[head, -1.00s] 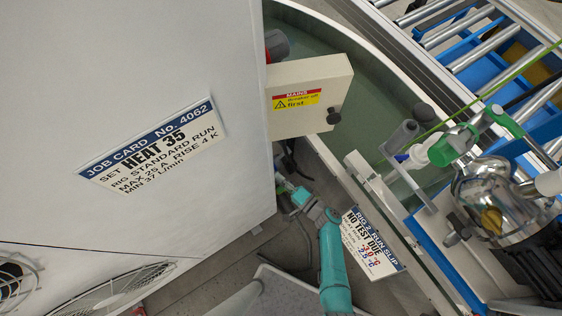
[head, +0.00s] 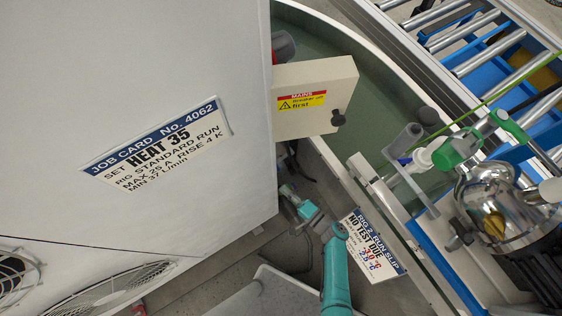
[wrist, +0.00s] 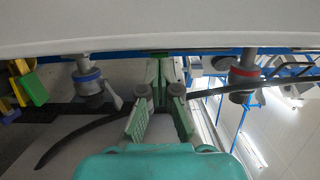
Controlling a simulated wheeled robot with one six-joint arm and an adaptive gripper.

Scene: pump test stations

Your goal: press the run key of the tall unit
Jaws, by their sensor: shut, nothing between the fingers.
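The tall unit is likely the large white cabinet (head: 150,60) filling the left of the head view, with a job card (head: 157,145) on its face. I cannot make out its run key in either view. My teal arm reaches past the cabinet's lower right edge in the head view, and the cabinet hides my gripper there. In the wrist view my gripper (wrist: 162,62) is shut and empty, its green fingers close together. They point at a pale panel edge (wrist: 150,32) across the top. I cannot tell whether the tips touch anything.
In the wrist view, a blue-ringed fitting (wrist: 88,76) and a red-ringed fitting (wrist: 243,80) flank the fingers, with a dark hose.

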